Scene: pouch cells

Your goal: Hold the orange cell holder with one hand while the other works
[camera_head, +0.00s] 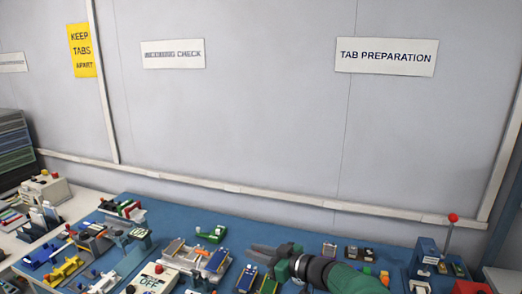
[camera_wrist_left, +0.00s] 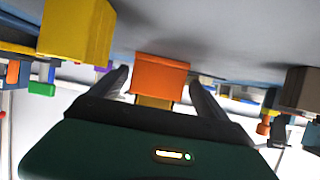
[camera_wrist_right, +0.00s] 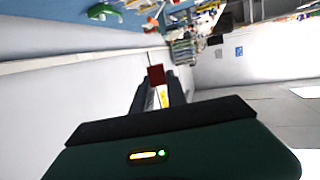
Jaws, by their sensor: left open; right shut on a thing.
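The orange cell holder (camera_wrist_left: 160,80) shows in the left wrist view as an orange block with a yellowish part below it. It is between the fingers of my left gripper (camera_wrist_left: 159,84), which is open with gaps on both sides. My right gripper (camera_head: 258,250) is over the blue table in the head view, its fingers pointing left. In the right wrist view my right gripper (camera_wrist_right: 155,84) is shut on a small dark red block (camera_wrist_right: 156,74) at its fingertips. The left gripper and the orange holder cannot be made out in the head view.
The blue table (camera_head: 310,230) carries several fixtures and cells. A green part (camera_head: 211,234) lies left of my right gripper. A press with a red-knobbed lever (camera_head: 453,218) stands at the right. A yellow block (camera_wrist_left: 77,30) is near my left gripper.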

